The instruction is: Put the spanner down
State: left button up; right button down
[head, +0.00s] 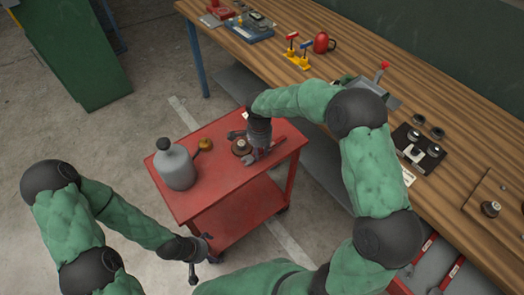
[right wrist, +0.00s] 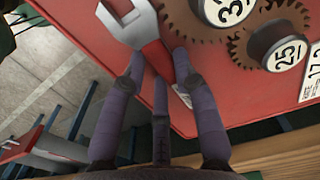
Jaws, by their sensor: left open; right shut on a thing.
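The spanner (right wrist: 155,58) has a red handle and a silver open-jaw head, seen at the top of the right wrist view. My right gripper (right wrist: 160,75) is shut on its handle. In the head view my right gripper (head: 258,148) is low over the red cart (head: 225,187), near its far right part. I cannot tell whether the spanner touches the cart top. My left gripper (head: 199,257) is open and empty, in front of the cart and apart from it.
Gear weights marked 32 (right wrist: 228,10) and 25 (right wrist: 286,52) lie close beside the spanner. A grey jug (head: 174,167) stands on the cart's left, with a small brass item (head: 205,144) beside it. The cart's front middle is clear. A long wooden workbench (head: 345,65) runs behind.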

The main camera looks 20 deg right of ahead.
jog(key=shift+a, duration=0.1)
jog(key=c, duration=1.4)
grip_release()
jog(key=shift+f, duration=0.15)
jog(key=o, duration=0.4)
jog(key=shift+o, duration=0.2)
jog(key=shift+r, duration=0.25)
notch_tip(320, 180, up, 12)
jog(key=p, duration=0.3)
